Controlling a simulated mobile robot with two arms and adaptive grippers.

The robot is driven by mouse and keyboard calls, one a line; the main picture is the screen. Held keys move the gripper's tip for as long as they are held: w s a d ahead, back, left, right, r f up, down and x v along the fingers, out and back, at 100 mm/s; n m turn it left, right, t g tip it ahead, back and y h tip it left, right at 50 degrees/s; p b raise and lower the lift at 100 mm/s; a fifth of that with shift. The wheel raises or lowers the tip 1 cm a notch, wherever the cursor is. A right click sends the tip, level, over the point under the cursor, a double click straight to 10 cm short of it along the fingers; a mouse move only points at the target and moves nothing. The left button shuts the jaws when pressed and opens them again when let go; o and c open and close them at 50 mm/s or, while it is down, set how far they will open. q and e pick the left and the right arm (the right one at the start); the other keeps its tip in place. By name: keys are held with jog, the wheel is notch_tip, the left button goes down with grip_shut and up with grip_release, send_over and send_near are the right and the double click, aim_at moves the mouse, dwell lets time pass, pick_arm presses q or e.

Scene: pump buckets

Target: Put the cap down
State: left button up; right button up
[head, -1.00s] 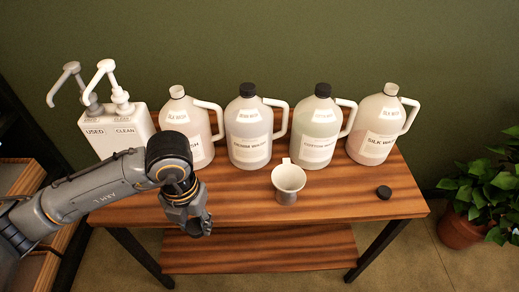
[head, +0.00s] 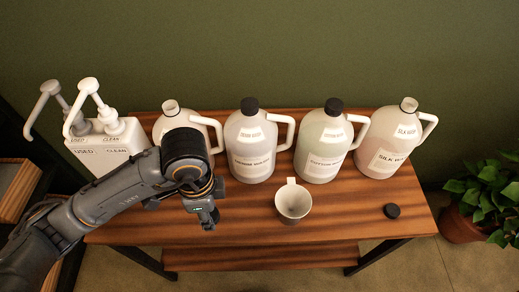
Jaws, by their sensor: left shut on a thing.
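My left gripper (head: 208,216) points down over the front left part of the wooden table (head: 345,219). It is shut on a small cap, which is mostly hidden by the fingers. A black cap (head: 391,211) lies on the table at the front right. The leftmost jug (head: 170,106) and the rightmost jug (head: 389,143) have no cap on their pale necks. The two middle jugs, one left (head: 251,135) and one right (head: 324,140), wear black caps. My right gripper is not in view.
A white funnel-like cup (head: 293,202) stands at the front middle of the table. A white box (head: 108,143) with two pumps, labelled used and clean, stands at the back left. Bare wood lies between the cup and the black cap. A potted plant (head: 480,200) stands right of the table.

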pick_arm(q)
jog(key=shift+n, duration=0.3)
jog(key=w+f, duration=0.3)
jog(key=w, duration=0.1)
jog(key=w+f+b, duration=0.1)
jog(key=w+f, duration=0.2)
jog(key=w, duration=0.2)
jog(key=w+f, duration=0.3)
jog(key=w, duration=0.1)
jog(key=shift+w, duration=0.15)
jog(key=f, duration=0.2)
jog(key=f+p, duration=0.1)
jog(key=shift+w+f, duration=0.25)
jog(key=shift+f, duration=0.15)
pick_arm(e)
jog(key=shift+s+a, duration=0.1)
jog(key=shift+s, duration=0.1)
pick_arm(q)
jog(key=shift+f+b, duration=0.35)
jog(key=shift+f, duration=0.05)
jog(key=o, duration=1.3)
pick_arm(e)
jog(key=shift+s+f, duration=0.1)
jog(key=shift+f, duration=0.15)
